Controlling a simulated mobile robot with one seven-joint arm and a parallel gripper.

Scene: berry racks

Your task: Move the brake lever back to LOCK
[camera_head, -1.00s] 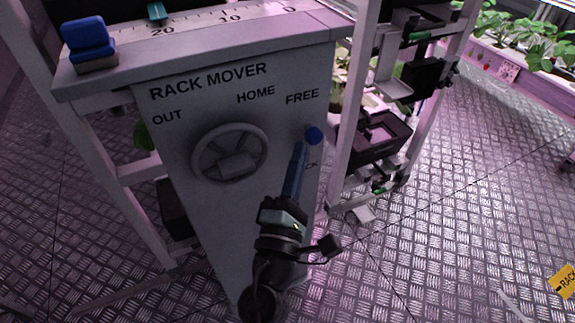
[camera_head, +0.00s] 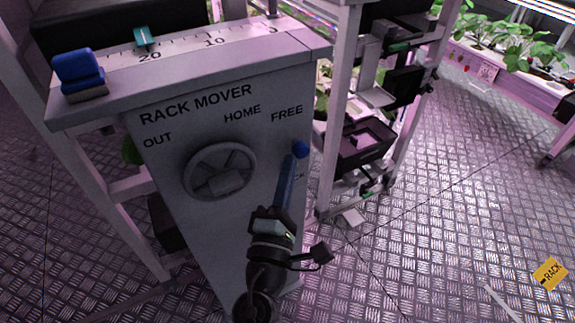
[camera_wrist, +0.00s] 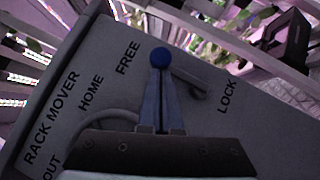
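The brake lever has a blue ball knob (camera_head: 300,149) near the right edge of the rack mover panel, below FREE. My gripper (camera_head: 291,158) reaches up to the knob. In the wrist view the two fingers of my gripper (camera_wrist: 161,76) lie close together, with a thin gap, and their tips end at the knob. I cannot tell whether they touch it. In the head view my fingers hide most of the bar.
A round handwheel (camera_head: 220,170) sits on the panel left of my gripper. A blue block (camera_head: 79,72) and a teal pointer (camera_head: 144,39) are on the scale on top. A rack with dark trays (camera_head: 362,142) stands just right of the panel.

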